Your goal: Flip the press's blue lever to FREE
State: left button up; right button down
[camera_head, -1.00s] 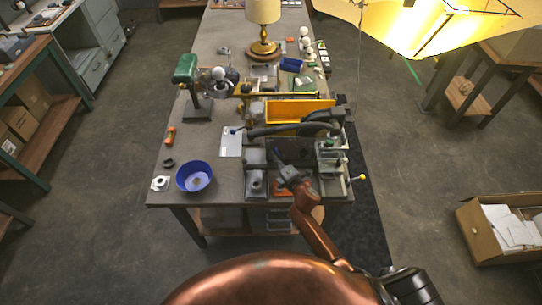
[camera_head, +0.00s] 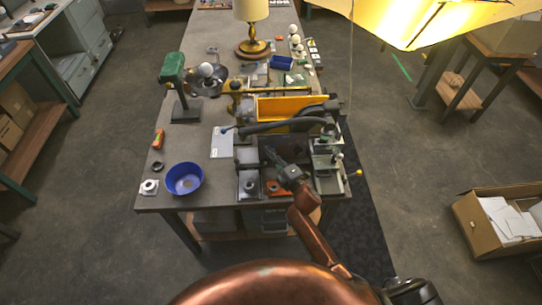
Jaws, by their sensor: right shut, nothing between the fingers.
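A dark machine that looks like the press (camera_head: 327,152) stands at the near right of the bench. A long dark curved bar (camera_head: 280,125) runs left from it and ends in a small blue tip (camera_head: 226,130) above a pale plate. I cannot tell whether this tip is the blue lever, and no FREE mark is readable. My right gripper (camera_head: 268,152) is shut and empty, low over the dark area left of the machine and in front of the bar. It looks apart from the blue tip; contact with anything else is unclear. My left gripper is not in view.
A yellow bin (camera_head: 292,106) stands behind the bar. A blue bowl (camera_head: 184,179) sits at the front left, and a green-headed stand (camera_head: 172,75) behind it. A brass lamp (camera_head: 252,45) is farther back. A yellow-knobbed handle (camera_head: 357,172) juts past the right edge.

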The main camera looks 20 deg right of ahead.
jog(key=shift+s+d+f+m+t+b, duration=0.1)
jog(key=shift+d+f+m+t+b, duration=0.1)
jog(key=shift+d+m+t+b, duration=0.55)
jog(key=shift+s+d+r+m+t+h+b, duration=0.1)
jog(key=shift+d+m+t+h+b, duration=0.1)
jog(key=shift+m+b, duration=0.3)
jog(key=shift+d+r+m+t+h+b, duration=0.1)
jog(key=shift+d+m+b, duration=0.1)
jog(key=shift+m, duration=0.45)
jog(key=shift+s+d+m+t+b, duration=0.15)
jog(key=shift+d+m+t+b, duration=0.1)
jog(key=shift+d+m+b, duration=0.4)
jog(key=shift+s+d, duration=0.1)
jog(key=shift+d, duration=0.35)
